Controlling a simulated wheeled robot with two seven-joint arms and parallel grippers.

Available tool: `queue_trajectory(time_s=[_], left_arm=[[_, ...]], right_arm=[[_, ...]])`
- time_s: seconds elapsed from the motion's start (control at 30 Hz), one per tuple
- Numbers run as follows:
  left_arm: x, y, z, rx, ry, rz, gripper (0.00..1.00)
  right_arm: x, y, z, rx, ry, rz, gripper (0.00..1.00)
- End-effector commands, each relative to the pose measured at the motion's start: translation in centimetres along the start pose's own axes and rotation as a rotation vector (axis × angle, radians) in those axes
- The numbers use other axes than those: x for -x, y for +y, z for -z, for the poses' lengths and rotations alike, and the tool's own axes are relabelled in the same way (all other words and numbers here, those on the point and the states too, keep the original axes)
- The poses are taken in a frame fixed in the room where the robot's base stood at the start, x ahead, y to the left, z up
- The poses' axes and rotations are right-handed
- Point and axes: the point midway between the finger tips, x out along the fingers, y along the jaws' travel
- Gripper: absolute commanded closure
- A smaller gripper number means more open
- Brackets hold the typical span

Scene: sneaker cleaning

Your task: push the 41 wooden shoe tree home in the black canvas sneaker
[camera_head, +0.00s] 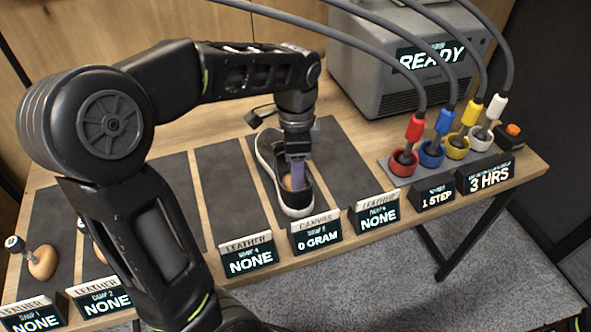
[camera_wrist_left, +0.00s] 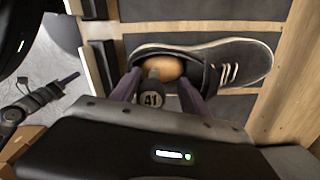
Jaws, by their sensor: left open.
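The black canvas sneaker (camera_head: 265,150) with a white sole lies on a dark mat behind the "CANVAS 0 GRAM" sign in the head view. It also shows in the left wrist view (camera_wrist_left: 235,58), toe to the right. The wooden shoe tree (camera_wrist_left: 168,68) sits in the sneaker's opening, its dark knob marked "41" pointing toward the camera. My left gripper (camera_wrist_left: 157,92) is open, with one finger on each side of the knob; I cannot tell whether they touch it. In the head view my left gripper (camera_head: 298,183) points down into the heel opening and hides most of the tree.
Other shoe trees, one of them wooden with a knob (camera_head: 42,263), stand at the left. A grey machine reading "READY" (camera_head: 385,85) is at the back. Coloured cups with cabled tools (camera_head: 430,155) stand on the right. Small signs (camera_head: 374,212) line the front edge.

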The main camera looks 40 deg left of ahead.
Motion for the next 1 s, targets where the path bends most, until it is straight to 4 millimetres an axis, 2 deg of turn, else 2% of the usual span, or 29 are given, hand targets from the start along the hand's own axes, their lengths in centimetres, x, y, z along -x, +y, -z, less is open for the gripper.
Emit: queue_trajectory(time_s=[0.2, 0.4, 1.0], left_arm=[[3.8, -0.1, 0.0, 0.000, 0.003, 0.004, 0.47], [6.1, -0.1, 0.0, 0.000, 0.002, 0.003, 0.47], [6.4, 0.0, 0.0, 0.000, 0.001, 0.001, 0.47]], right_arm=[[-0.1, 0.0, 0.0, 0.000, 0.000, 0.000, 1.00], [-0.1, 0.0, 0.0, 0.000, 0.000, 0.000, 1.00], [-0.1, 0.0, 0.0, 0.000, 0.000, 0.000, 1.00]])
